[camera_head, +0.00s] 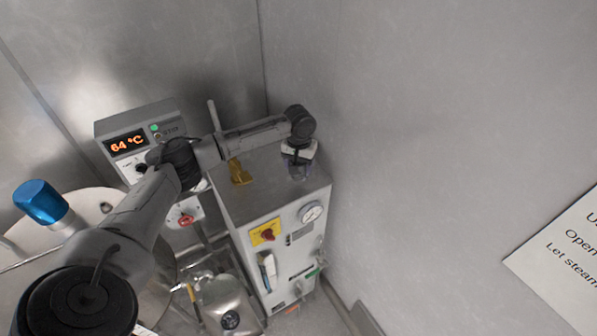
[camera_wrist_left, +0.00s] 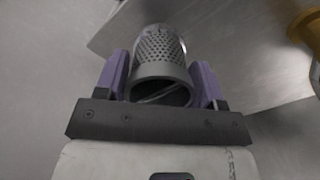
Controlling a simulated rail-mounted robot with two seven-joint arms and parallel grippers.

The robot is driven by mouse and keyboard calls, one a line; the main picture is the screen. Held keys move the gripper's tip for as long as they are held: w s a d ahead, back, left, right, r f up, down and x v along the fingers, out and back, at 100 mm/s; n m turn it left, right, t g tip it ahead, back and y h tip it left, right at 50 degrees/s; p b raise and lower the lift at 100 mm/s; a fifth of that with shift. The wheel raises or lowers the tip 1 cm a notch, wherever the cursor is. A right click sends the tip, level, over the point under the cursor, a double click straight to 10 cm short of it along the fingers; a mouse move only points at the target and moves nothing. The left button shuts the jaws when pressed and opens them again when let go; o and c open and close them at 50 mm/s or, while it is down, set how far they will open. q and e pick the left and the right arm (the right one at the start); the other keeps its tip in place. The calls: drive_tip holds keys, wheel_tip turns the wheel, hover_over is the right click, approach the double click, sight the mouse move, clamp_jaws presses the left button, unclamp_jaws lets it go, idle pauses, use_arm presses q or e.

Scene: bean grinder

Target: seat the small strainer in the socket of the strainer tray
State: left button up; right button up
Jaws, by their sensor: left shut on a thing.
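The small strainer (camera_wrist_left: 160,62) is a grey perforated metal cylinder with a plain, open rim facing the left wrist camera. My left gripper (camera_wrist_left: 162,85) is shut on it, with one purple finger on each side. In the head view my left gripper (camera_head: 298,163) points down over the back right of the grey cabinet top, near the wall. The strainer (camera_head: 299,174) shows small and dim below it there. I cannot tell whether it touches the surface. I cannot make out the strainer tray or its socket in either view. My right gripper is not in view.
The grey cabinet (camera_head: 260,190) carries a yellow part (camera_head: 239,172) on top and a gauge (camera_head: 311,213) on its front. A display box (camera_head: 140,130) reading 64 °C stands to the left. A blue knob (camera_head: 41,202) is at the far left. The wall is close on the right.

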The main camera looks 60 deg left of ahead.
use_arm(q)
drive_tip(key=shift+f+p, duration=0.55)
drive_tip(key=shift+f, duration=1.5)
drive_tip(key=shift+f, duration=0.1)
drive_tip(key=o, duration=0.9)
drive_tip(key=shift+o, duration=0.2)
drive_tip(key=shift+r, duration=0.3)
wheel_tip(320, 180, up, 10)
drive_tip(key=b, duration=0.2)
drive_tip(key=shift+r, duration=0.2)
drive_tip(key=shift+o, duration=0.4)
drive_tip(key=shift+r, duration=0.65)
